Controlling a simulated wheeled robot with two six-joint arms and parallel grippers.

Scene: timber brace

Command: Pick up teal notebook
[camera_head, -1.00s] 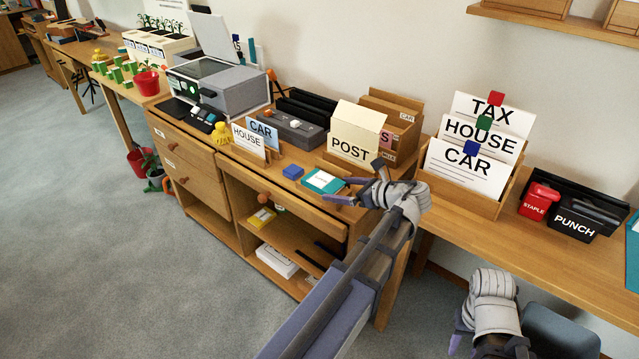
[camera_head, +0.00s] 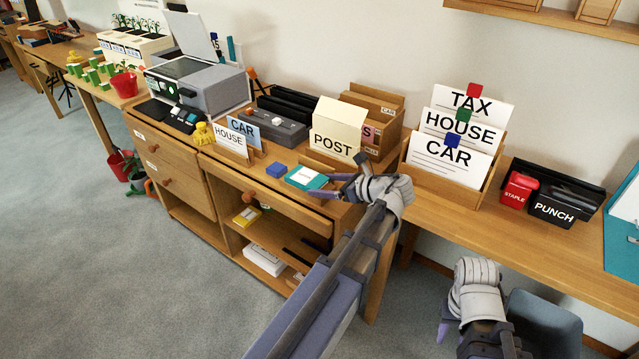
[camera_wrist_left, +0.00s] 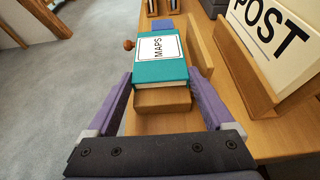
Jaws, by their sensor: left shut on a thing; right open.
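The teal notebook (camera_head: 303,180), with a white label, lies on the desk beside the POST box. It also shows in the left wrist view (camera_wrist_left: 160,69), where the label reads MAPS. My left gripper (camera_head: 338,180) is at the notebook's near end. A wooden block shows under the notebook's near edge. I see no clear gap between notebook and desk. My right gripper (camera_head: 462,336) is open and empty, low in front of the right-hand desk.
A blue block (camera_head: 276,171) lies just beyond the notebook. The POST box (camera_head: 334,146) stands close by on the right. A file holder with CAR, HOUSE and TAX cards (camera_head: 448,190) stands further right. HOUSE and CAR cards (camera_head: 232,142) stand to the left. The floor in front is clear.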

